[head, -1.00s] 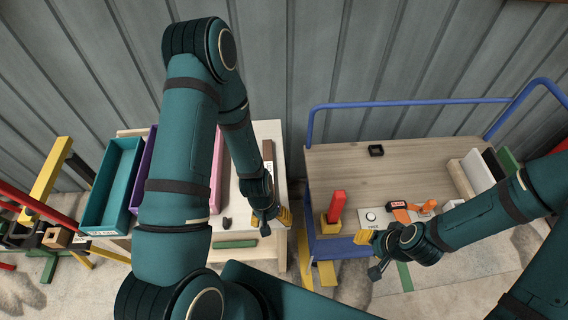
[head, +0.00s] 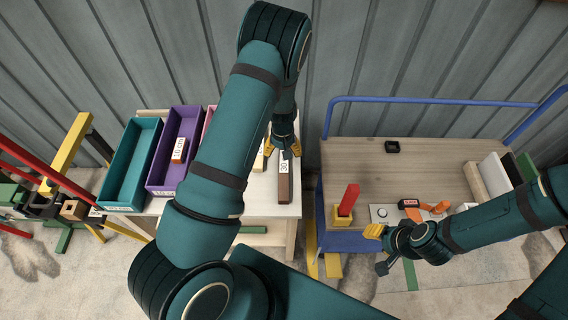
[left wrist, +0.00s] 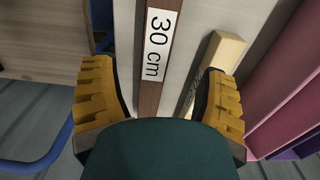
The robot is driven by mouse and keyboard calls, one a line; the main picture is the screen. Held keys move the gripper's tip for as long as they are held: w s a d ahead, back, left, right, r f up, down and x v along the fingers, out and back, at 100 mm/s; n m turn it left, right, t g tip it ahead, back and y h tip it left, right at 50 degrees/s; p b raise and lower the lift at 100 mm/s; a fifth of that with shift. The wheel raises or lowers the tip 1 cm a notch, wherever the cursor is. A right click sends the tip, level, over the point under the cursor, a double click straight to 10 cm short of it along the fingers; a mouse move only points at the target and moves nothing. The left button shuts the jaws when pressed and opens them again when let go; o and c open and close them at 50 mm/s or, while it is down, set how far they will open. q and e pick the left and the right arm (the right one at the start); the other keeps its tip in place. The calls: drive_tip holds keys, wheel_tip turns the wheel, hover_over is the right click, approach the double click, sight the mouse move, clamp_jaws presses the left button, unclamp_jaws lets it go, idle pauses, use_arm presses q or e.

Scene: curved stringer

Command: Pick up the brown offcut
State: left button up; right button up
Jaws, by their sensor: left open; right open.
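The brown offcut (head: 284,189), a long dark bar with a white "30 cm" label, lies on the white table. It also shows in the left wrist view (left wrist: 178,20), running lengthwise between the fingers. My left gripper (head: 283,148) is open and empty above its far part. In the left wrist view the yellow fingers (left wrist: 160,85) are spread to either side of the bar, apart from it. The bar's near end in that view is hidden behind my gripper body. My right gripper (head: 374,232) is open and empty by the front edge of the cart.
A pale wood piece (left wrist: 226,48) lies beside the bar, close to one left finger. A teal bin (head: 128,175), a purple bin (head: 160,183) holding a "10 cm" block (head: 180,148), and a pink bin (head: 209,120) stand left. The blue-railed cart (head: 430,160) is right.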

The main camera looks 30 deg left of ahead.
sight(284, 161)
use_arm(q)
drive_tip(key=shift+w+d+f, duration=0.1)
drive_tip(key=shift+d+f, duration=0.05)
drive_tip(key=shift+f, duration=3.05)
clamp_jaws()
